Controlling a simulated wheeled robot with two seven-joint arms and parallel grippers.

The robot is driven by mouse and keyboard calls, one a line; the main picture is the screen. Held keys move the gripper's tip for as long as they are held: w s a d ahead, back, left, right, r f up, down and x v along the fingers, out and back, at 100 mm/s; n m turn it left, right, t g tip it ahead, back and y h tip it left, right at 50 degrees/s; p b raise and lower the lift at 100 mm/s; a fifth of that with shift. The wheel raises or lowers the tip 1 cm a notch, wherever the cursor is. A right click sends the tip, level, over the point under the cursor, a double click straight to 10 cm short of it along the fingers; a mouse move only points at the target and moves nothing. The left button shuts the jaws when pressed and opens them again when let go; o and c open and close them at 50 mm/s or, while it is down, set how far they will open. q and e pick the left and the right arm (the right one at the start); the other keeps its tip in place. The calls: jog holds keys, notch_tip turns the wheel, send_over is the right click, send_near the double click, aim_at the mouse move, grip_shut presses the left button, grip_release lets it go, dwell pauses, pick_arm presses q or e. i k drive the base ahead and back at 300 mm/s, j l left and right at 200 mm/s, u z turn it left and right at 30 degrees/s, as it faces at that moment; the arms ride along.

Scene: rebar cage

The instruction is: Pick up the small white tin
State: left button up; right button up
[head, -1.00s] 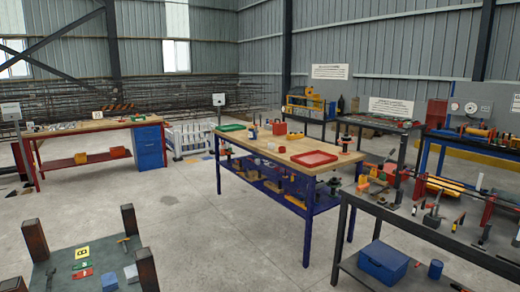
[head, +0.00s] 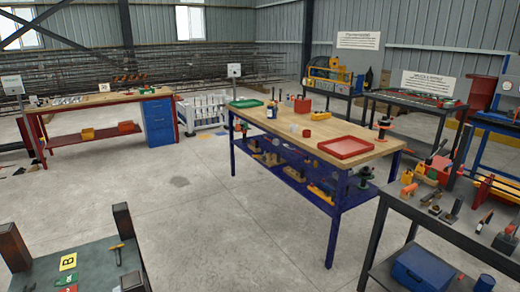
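A small pale object (head: 294,128), perhaps the white tin, stands on the wooden top of the blue-legged workbench (head: 270,138) in the middle of the head view. It is too small to identify with certainty. A small red item (head: 306,133) is just to its right. Neither of my grippers is in view.
The bench also holds a red tray (head: 346,147), a green tray (head: 246,103), a dark bottle (head: 271,111) and a red box (head: 302,105). A dark tool table (head: 440,228) stands at right, a low post-cornered table (head: 85,262) at lower left. Open concrete floor (head: 210,220) lies between.

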aim_at(294, 128)
jog(key=i, duration=3.05)
jog(key=i+z, duration=0.1)
jog(key=i, duration=0.4)
jog(key=i+j+z, duration=0.1)
jog(key=i, duration=0.4)
jog(key=i+j+z, duration=0.1)
jog(key=i, duration=0.4)
jog(key=i+j+z, duration=0.1)
jog(key=i, duration=0.4)
